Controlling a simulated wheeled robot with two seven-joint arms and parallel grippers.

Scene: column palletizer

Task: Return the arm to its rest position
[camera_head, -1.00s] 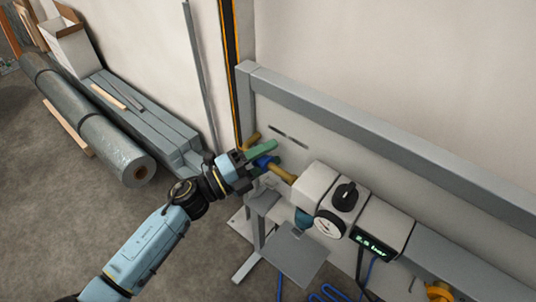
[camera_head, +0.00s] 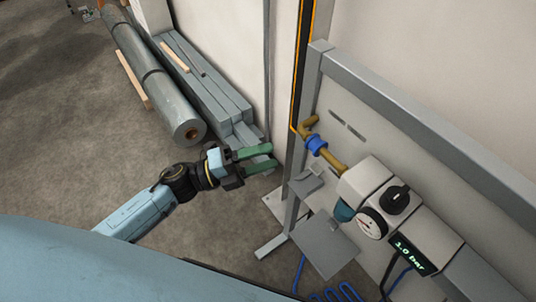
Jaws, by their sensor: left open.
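My left arm comes in from the lower left. Its gripper (camera_head: 262,162) is open, with two green fingers spread apart and nothing between them. It hangs left of the grey frame, clear of the blue valve handle (camera_head: 317,145) on the brass pipe (camera_head: 333,159). The regulator unit (camera_head: 366,184) to the right has a black knob (camera_head: 397,199), a round gauge (camera_head: 371,223) and a display (camera_head: 410,256) reading 1.0 bar. A large light-blue surface, apparently part of me, covers the lower left. My right gripper is not in view.
The grey metal frame (camera_head: 430,140) stands against the wall at the right. A small grey plate (camera_head: 325,245) and blue hose (camera_head: 338,292) are below it. A wrapped roll (camera_head: 150,75) and grey beams (camera_head: 205,80) lie at the upper left. Floor left of my arm is clear.

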